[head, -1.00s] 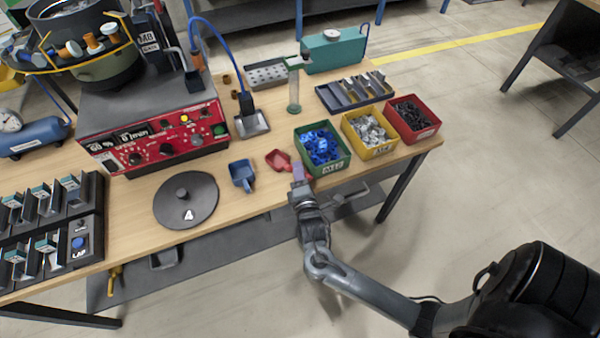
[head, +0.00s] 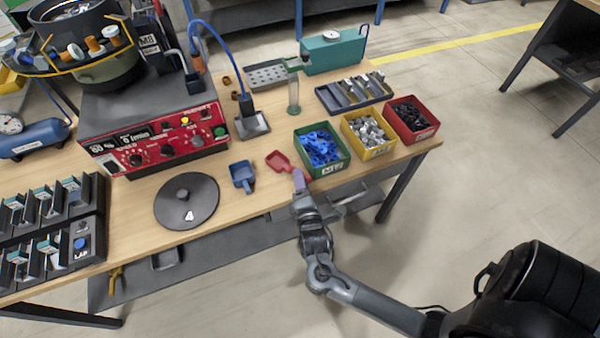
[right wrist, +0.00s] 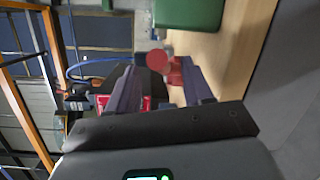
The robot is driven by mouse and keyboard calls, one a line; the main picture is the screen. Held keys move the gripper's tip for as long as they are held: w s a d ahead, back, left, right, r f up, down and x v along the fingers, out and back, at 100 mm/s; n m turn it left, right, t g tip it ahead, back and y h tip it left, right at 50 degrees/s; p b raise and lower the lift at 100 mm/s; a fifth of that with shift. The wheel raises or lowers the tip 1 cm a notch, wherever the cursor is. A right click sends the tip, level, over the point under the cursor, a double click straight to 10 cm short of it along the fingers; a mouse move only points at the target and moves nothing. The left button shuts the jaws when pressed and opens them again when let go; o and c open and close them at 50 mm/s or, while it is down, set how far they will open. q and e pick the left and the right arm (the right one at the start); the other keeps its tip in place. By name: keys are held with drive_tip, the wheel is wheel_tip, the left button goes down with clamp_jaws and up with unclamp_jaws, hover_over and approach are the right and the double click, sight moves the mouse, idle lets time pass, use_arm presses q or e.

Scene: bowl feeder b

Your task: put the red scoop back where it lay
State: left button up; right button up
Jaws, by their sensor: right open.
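The red scoop (head: 278,160) lies on the wooden table near its front edge, between the blue scoop and the green bin. Its handle points toward my right gripper. My right gripper (head: 299,181) is open at the table's front edge, with its fingertips close to the handle end. In the right wrist view, the red scoop (right wrist: 158,61) shows its round red end beyond and between the spread fingers of the right gripper (right wrist: 160,80). Whether a finger touches it I cannot tell. My left gripper is not in view.
The green bin (head: 341,168) of blue parts stands just right of the scoop, beside yellow (head: 378,153) and red (head: 422,138) bins. The blue scoop (head: 241,174) and a dark round lid (head: 172,215) lie to the left. A clear cylinder (head: 294,95) stands behind.

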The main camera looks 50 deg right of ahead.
drive_tip(key=s+a+f+m+g+y+p, duration=0.2)
drive_tip(key=s+a+m+g+y, duration=0.1)
drive_tip(key=s+a+m+y, duration=0.55)
drive_tip(key=s+a+r+m+g+y, duration=0.2)
drive_tip(key=s+g, duration=0.5)
drive_tip(key=s, duration=0.4)
drive_tip(key=shift+a+m, duration=0.65)
drive_tip(key=shift+a, duration=0.15)
drive_tip(key=shift+r, duration=0.1)
